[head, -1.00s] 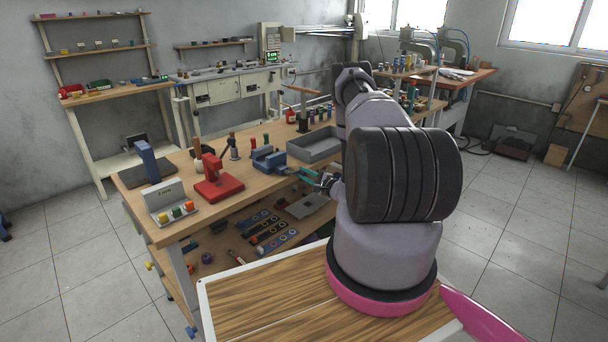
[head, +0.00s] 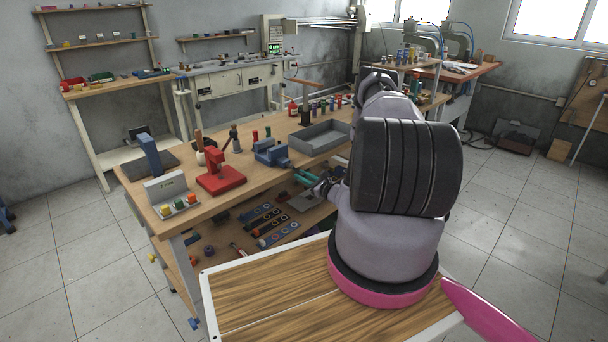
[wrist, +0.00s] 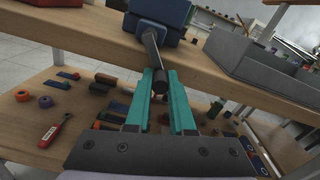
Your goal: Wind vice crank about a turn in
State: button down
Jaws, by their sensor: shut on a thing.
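The blue vice (head: 271,153) stands at the front edge of the wooden workbench. It also shows at the top of the wrist view (wrist: 160,12). Its dark crank (wrist: 151,52) sticks out over the bench edge toward me, ending in a round grip between the teal fingers. My gripper (wrist: 160,80) is shut on the crank, with one finger on each side of it. In the head view my gripper (head: 303,179) is just below and right of the vice, partly hidden by my arm.
A grey tray (head: 320,139) sits right of the vice, and a red press (head: 220,175) sits to its left. The bench edge (wrist: 75,40) runs close above the fingers. A lower shelf (wrist: 35,105) with several loose parts lies beneath.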

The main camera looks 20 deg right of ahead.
aim_at(285, 176)
jog(key=a+m, duration=0.1)
jog(key=m, duration=0.3)
jog(key=s+a+m, duration=0.1)
jog(key=m, duration=0.3)
jog(key=a+m, duration=0.2)
jog(key=m, duration=0.2)
jog(key=shift+s+f, duration=0.2)
jog(key=shift+s, duration=0.1)
jog(key=m, duration=0.2)
jog(key=a+r+m, duration=0.1)
jog(key=m, duration=0.2)
jog(key=shift+s+a+r+m, duration=0.15)
jog(key=shift+s+a+m, duration=0.15)
jog(key=shift+a, duration=0.05)
jog(key=shift+s+a+r+m, duration=0.15)
jog(key=shift+r+m, duration=0.2)
jog(key=shift+m, duration=0.6)
jog(key=shift+w+a+r+m, duration=0.1)
jog(key=shift+r+m, duration=0.2)
jog(key=shift+m, duration=0.6)
jog(key=shift+s+a+r+m, duration=0.15)
jog(key=shift+r+m, duration=0.2)
jog(key=shift+m, duration=0.6)
jog(key=c, duration=0.8)
grip_release()
